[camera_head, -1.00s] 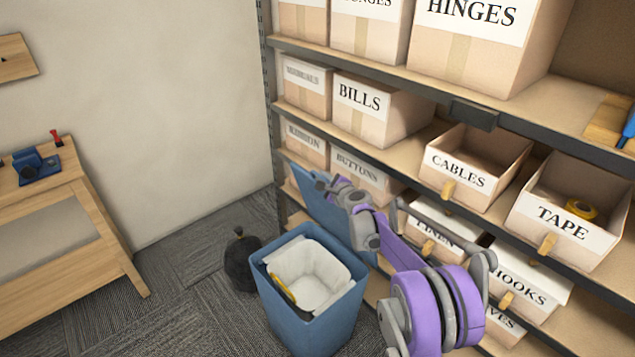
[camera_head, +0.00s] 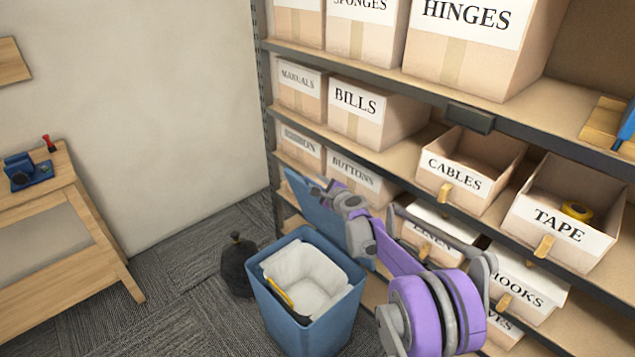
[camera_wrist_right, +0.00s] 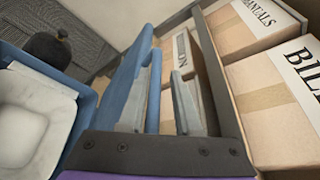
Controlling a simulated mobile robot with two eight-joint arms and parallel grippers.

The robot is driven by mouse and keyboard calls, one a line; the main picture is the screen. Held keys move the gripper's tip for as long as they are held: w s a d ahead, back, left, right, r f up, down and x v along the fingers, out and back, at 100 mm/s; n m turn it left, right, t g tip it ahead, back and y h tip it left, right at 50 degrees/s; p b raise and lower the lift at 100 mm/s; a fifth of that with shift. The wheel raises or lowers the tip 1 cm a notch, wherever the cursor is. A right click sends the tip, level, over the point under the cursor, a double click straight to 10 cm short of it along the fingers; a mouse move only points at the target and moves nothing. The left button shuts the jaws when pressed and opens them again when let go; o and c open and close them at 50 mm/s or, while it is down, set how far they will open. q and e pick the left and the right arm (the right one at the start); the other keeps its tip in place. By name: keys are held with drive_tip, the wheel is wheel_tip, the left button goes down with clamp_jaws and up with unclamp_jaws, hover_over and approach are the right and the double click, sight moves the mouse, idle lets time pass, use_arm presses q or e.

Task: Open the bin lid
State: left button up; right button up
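The blue bin (camera_head: 308,335) stands on the carpet with a white liner (camera_head: 312,273) and something yellow inside. Its blue lid (camera_head: 309,202) is raised, steeply tilted at the bin's back right side, so the bin's mouth is uncovered. The lid also shows edge-on in the right wrist view (camera_wrist_right: 134,72). My right gripper (camera_head: 325,187) is at the raised lid's upper part. In the wrist view its two fingers (camera_wrist_right: 158,105) are apart, with the lid's edge by the left finger and a gap to the right finger. My left gripper is not in view.
A shelf rack (camera_head: 385,160) with labelled boxes stands close behind the lid and my right arm. A black bag (camera_head: 238,268) sits left of the bin. A wooden table (camera_head: 60,225) is at the left. Open carpet lies between table and bin.

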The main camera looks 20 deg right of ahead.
drive_tip(key=v, duration=1)
drive_tip(key=shift+d, duration=0.3)
drive_tip(key=shift+s+r, duration=0.15)
drive_tip(key=shift+r, duration=0.05)
drive_tip(key=s+a+r+n+g+y+p, duration=0.1)
drive_tip(key=s+a+r+n+g+p, duration=0.1)
drive_tip(key=s+a+n, duration=0.6)
drive_tip(key=s+a+r+n+g+y+p, duration=0.1)
drive_tip(key=s+a+r+n+g+p, duration=0.2)
drive_tip(key=s+a+n, duration=0.45)
drive_tip(key=s+d+f+n+g+h+p, duration=0.1)
drive_tip(key=s+n, duration=0.3)
drive_tip(key=s, duration=0.8)
drive_tip(key=s+d+f+n+g+h+p, duration=0.2)
drive_tip(key=s+n, duration=0.3)
drive_tip(key=s, duration=0.7)
drive_tip(key=shift+f+g+h+p, duration=0.3)
drive_tip(key=shift+f+g+p, duration=0.2)
drive_tip(key=shift+f+g, duration=0.35)
